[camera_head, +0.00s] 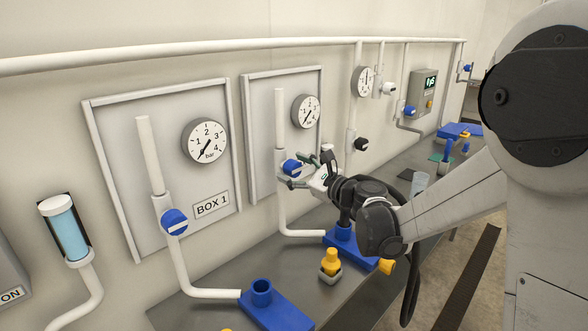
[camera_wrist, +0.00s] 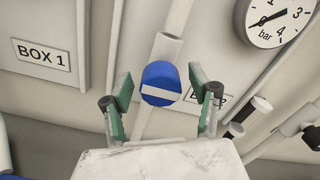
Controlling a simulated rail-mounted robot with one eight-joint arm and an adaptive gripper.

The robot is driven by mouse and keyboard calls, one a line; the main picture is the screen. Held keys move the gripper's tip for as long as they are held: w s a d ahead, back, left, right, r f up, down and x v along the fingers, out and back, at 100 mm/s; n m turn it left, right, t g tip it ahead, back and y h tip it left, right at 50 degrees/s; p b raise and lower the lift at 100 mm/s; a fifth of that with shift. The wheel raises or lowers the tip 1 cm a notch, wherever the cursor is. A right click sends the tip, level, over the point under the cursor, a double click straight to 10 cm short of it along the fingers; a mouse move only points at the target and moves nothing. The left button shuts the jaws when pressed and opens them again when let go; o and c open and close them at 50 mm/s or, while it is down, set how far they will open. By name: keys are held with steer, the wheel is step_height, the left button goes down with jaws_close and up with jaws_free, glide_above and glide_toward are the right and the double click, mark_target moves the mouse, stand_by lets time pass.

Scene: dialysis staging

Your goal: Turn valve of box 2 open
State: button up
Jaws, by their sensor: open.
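The box 2 valve is a blue round knob with a white bar (camera_head: 291,167) on a white vertical pipe in the head view. In the wrist view the blue knob (camera_wrist: 160,83) sits between my fingertips, its white bar lying nearly crosswise, slightly tilted. My gripper (camera_head: 292,177) is open in front of the knob; it also shows in the wrist view (camera_wrist: 160,92), with green-padded fingers on either side, seemingly apart from the knob. The box 2 label is mostly hidden behind the right finger. The box 2 gauge (camera_head: 306,111) shows above, its needle pointing low left.
The box 1 panel has its own blue valve (camera_head: 174,222), label (camera_head: 211,205) and gauge (camera_head: 206,142) to the left. A yellow-topped item (camera_head: 330,262) and blue bases (camera_head: 278,308) stand on the grey counter below. A black knob (camera_head: 361,144) is on a pipe to the right.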

steer(key=shift+c, duration=0.4)
steer(key=c, duration=1.1)
steer(key=shift+n, duration=0.3)
steer(key=n+b, duration=0.2)
steer(key=n, duration=0.1)
steer(key=shift+f+n+b, duration=0.15)
steer(key=shift+n+b, duration=0.15)
steer(key=n+b, duration=0.2)
steer(key=n, duration=0.2)
steer(key=shift+n, duration=0.3)
steer(key=n+b, duration=0.1)
steer(key=n, duration=0.3)
steer(key=shift+f+n, duration=0.1)
steer(key=shift+n, duration=0.2)
steer(key=shift+n+b, duration=0.7)
steer(key=shift+n, duration=1.5)
